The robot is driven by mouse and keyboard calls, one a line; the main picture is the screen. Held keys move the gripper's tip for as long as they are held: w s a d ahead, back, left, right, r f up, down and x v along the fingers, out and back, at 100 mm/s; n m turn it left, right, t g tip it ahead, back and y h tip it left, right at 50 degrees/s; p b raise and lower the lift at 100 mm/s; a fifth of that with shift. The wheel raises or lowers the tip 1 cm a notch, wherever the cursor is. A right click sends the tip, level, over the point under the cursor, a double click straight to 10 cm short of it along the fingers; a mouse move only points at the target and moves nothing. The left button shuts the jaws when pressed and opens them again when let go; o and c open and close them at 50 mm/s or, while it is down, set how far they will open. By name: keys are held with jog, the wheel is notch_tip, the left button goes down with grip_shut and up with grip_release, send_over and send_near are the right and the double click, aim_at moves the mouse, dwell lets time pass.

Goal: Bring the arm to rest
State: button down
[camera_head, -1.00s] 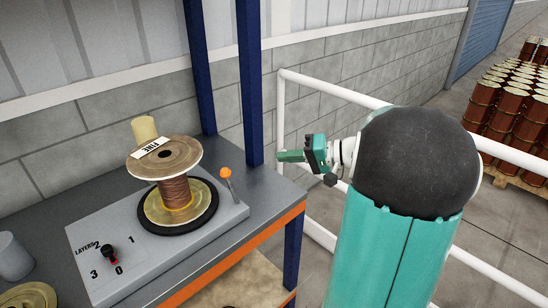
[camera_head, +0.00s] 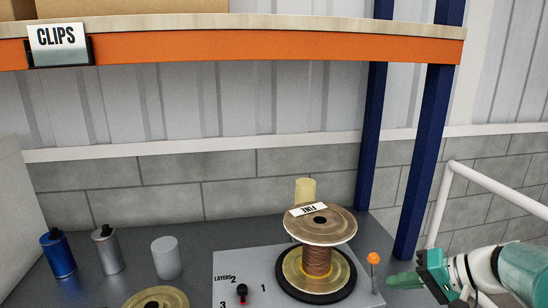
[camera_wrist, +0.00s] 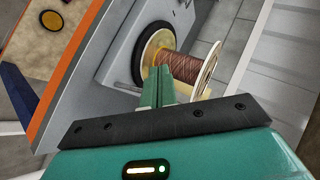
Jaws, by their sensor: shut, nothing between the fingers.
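My gripper (camera_head: 404,280) is at the lower right of the head view, teal, with its fingers pointing left toward the workbench. Its fingers are closed together and empty, as the wrist view (camera_wrist: 157,90) also shows. The spool (camera_head: 317,262) of copper-brown wire, with a flange labelled FINE, stands upright on the grey carousel base (camera_head: 263,262). An orange-tipped lever (camera_head: 374,260) stands on the base between the spool and my gripper. In the head view the gripper is apart from the lever and the spool. The spool also shows in the wrist view (camera_wrist: 180,68), beyond the fingers.
A black and red knob (camera_head: 242,292) sits by the LAYERS numbers. Blue (camera_head: 58,254), grey (camera_head: 107,250) and pale (camera_head: 166,258) cylinders stand at the left. A shelf (camera_head: 250,47) with a CLIPS label spans above. A blue post (camera_head: 428,150) and white railing (camera_head: 490,183) are at the right.

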jog(key=s+a+n+g+h, duration=0.1)
jog(key=s+a+n+h, duration=0.3)
jog(key=s+a+h, duration=0.4)
jog(key=s+a, duration=0.4)
jog(key=s, duration=0.1)
jog(key=shift+a+f+h, duration=0.15)
jog(key=shift+f+h, duration=0.1)
jog(key=shift+h, duration=0.15)
